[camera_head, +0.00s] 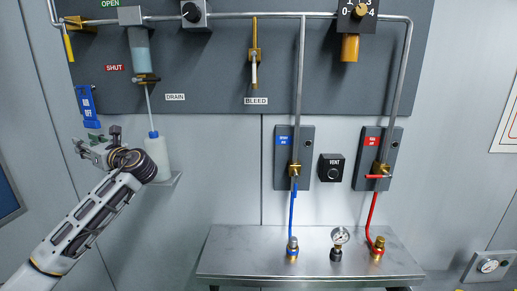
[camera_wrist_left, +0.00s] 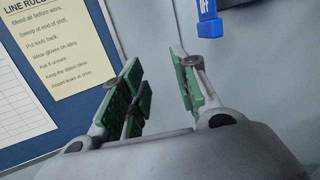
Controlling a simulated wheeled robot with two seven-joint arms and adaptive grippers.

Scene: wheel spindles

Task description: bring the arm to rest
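My left arm (camera_head: 85,222) reaches up from the lower left in the head view. Its gripper (camera_head: 96,141) is in front of the grey wall, below a blue tag and left of a white bottle. In the left wrist view the two green-padded fingers of the gripper (camera_wrist_left: 158,78) stand apart with nothing between them. My right arm and gripper are in neither view.
A white bottle (camera_head: 157,158) with a blue cap stands on a small shelf just right of the gripper. A blue OFF tag (camera_head: 88,105) hangs above it; it also shows in the left wrist view (camera_wrist_left: 209,25). A metal bench (camera_head: 250,262) carries a gauge (camera_head: 340,236).

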